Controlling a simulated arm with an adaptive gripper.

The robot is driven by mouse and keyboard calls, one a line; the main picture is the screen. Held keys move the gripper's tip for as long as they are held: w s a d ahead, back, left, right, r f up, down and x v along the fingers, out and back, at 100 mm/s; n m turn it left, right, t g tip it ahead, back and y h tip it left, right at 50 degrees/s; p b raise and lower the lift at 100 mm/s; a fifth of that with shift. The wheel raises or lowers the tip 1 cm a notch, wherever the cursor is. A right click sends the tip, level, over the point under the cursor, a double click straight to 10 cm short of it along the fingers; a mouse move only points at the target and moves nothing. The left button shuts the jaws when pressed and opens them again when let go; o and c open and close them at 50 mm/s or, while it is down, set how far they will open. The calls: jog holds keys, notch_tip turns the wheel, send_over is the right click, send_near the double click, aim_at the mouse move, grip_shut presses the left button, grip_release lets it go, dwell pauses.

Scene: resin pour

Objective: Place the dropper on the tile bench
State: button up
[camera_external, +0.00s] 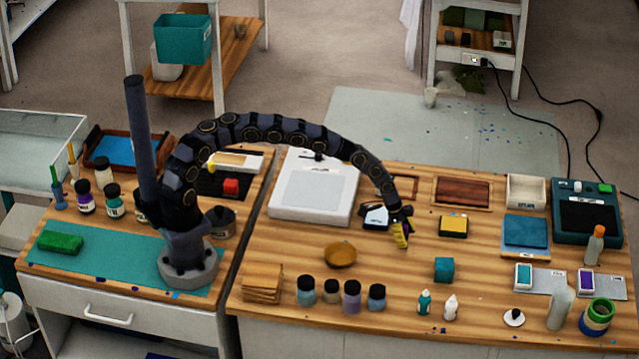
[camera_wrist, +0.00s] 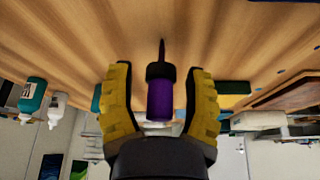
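The dropper (camera_wrist: 160,98) has a purple bulb, a black collar and a thin dark tip. In the wrist view it sits between the two yellow fingers of my gripper (camera_wrist: 161,95), bulb toward the palm and tip pointing away toward the wood. Slim gaps show beside the bulb, so I cannot tell whether the fingers press on it. In the external view my gripper (camera_external: 401,238) points down, low over the wooden bench (camera_external: 385,290), with a bit of purple between its fingers. Whether the dropper touches the bench is hidden.
A tan bowl (camera_external: 340,254) stands left of my gripper, a teal cube (camera_external: 444,269) to its lower right, and a yellow-topped block (camera_external: 453,227) to its right. Several jars line the front edge. Bare wood lies just in front of my gripper.

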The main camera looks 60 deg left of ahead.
jog(key=shift+r, duration=0.1)
jog(key=shift+a+r, duration=0.1)
jog(key=shift+r, duration=0.15)
jog(key=v, duration=1.1)
jog(key=shift+r, duration=0.25)
